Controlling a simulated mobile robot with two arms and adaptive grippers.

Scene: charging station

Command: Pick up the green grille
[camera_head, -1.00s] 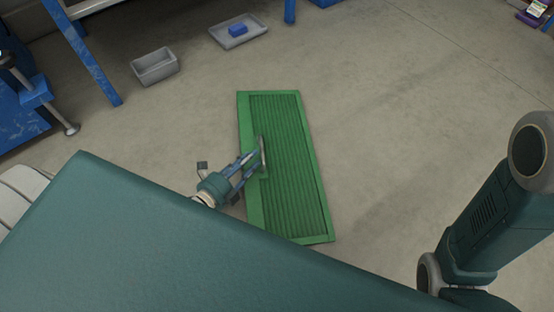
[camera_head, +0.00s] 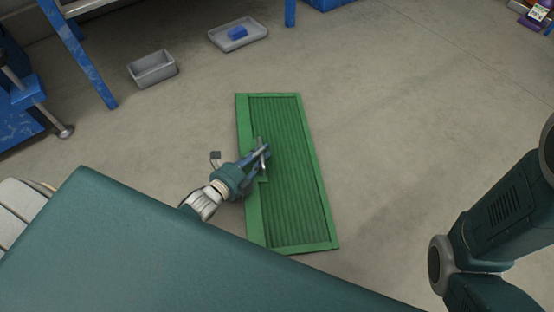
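The green grille (camera_head: 293,199) is a long slatted panel with a flat frame, lying on the floor in the middle of the view. A small handle stands on its left side. My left gripper (camera_head: 264,153) is over this side with its fingers at the handle, hiding part of it. The fingers look close together around the handle, but the view is too small to tell if they grip it. The grille looks flat on the floor. My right gripper is out of view; only my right arm shows at the right edge.
A grey bin (camera_head: 153,69) and a grey tray (camera_head: 249,31) with a blue block (camera_head: 237,33) are on the floor at the upper left. Blue table legs (camera_head: 82,58) stand near them. The floor right of the grille is clear.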

